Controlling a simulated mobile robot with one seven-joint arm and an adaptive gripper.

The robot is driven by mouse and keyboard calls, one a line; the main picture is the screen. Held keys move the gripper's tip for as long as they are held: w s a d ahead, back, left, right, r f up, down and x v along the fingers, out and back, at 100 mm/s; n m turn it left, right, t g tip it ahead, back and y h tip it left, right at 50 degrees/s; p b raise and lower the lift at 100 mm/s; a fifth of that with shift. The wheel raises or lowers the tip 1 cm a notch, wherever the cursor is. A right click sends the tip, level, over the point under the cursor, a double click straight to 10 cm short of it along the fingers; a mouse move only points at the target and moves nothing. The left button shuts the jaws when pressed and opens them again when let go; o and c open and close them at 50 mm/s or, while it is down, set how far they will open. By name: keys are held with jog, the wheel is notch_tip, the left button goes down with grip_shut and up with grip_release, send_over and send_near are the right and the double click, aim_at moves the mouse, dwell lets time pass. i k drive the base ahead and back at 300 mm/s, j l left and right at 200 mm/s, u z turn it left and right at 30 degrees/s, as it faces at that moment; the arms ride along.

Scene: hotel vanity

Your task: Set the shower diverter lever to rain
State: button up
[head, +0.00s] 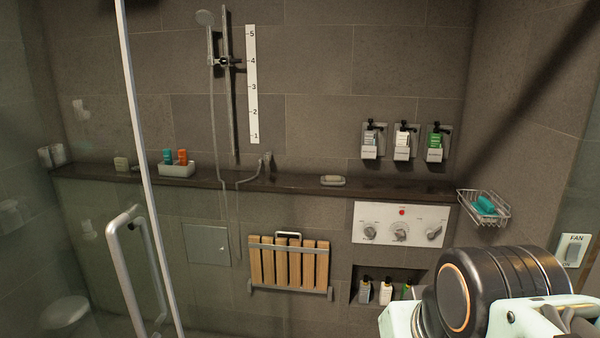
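A white control panel (382,212) is set in the tiled wall under the right part of the ledge. It carries three grey controls in a row: a left knob (370,233), a middle knob (400,232) and a right control (435,233) with a slanted handle. A red dot is above the middle one. The printed labels are too small to read, so I cannot tell which control is the diverter or its setting. Part of my arm fills the lower right, below and right of the panel, apart from it in the picture. My gripper's fingers do not show.
A glass door with a metal handle (137,262) stands at left. A folded slatted wooden seat (289,264) is left of the panel. A niche with bottles (386,290) lies below it. A wire basket (484,206) juts out at right, near a fan switch (573,250).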

aim_at(429, 232)
jog(key=i+z, duration=0.25)
jog(key=i, duration=2.2)
jog(key=u, duration=0.65)
jog(key=k+j+u, duration=0.1)
jog(key=u, duration=0.25)
jog(key=k+j+u, duration=0.1)
jog(key=u, duration=0.25)
jog(key=j+u, duration=0.1)
jog(key=u, duration=0.25)
jog(key=k+j+u, duration=0.1)
jog(key=j+u, duration=0.2)
jog(key=k+j+u, duration=0.1)
jog(key=j+u, duration=0.15)
jog(key=j, duration=0.15)
jog(key=j+u, duration=0.2)
jog(key=j, duration=1.2)
jog(key=k, duration=0.05)
